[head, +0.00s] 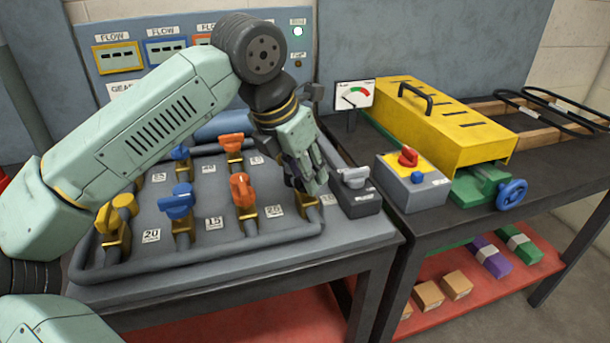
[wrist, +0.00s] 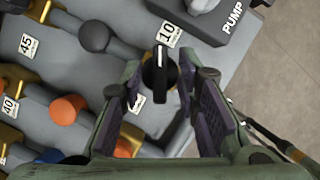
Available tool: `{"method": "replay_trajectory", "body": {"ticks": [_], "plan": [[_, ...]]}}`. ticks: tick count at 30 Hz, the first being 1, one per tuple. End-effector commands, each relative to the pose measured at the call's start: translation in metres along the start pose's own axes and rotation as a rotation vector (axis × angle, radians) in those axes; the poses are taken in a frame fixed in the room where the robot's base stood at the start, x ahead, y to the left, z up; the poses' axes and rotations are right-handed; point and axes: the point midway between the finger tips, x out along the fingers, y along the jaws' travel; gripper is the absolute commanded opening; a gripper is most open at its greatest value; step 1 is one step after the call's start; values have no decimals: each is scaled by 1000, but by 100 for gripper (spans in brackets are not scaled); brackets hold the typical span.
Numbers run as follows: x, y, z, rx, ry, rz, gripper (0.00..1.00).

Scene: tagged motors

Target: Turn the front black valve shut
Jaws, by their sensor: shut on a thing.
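The front black valve (wrist: 160,72) shows in the wrist view, its dark handle with a pale stripe standing between my fingers, beside a tag reading 10. My gripper (wrist: 162,90) is shut on this handle from above. The stripe runs nearly up and down the picture. In the head view my gripper (head: 308,188) is at the right end of the front valve row and hides the handle. Only a brass valve body (head: 308,212) shows below it. I cannot tell how far the valve is turned.
In the front row stand an orange valve (head: 242,190), a blue valve (head: 176,203) and a yellow valve (head: 118,215). A rear black knob (wrist: 95,36) is close by. The pump switch box (head: 356,190) stands just right of my gripper.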

Motion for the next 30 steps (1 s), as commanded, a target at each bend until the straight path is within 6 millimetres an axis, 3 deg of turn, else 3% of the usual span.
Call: {"method": "replay_trajectory", "body": {"ticks": [15, 30], "plan": [[0, 2, 1, 364, 0, -153, 1], [1, 2, 0, 468, 2, -194, 1]]}}
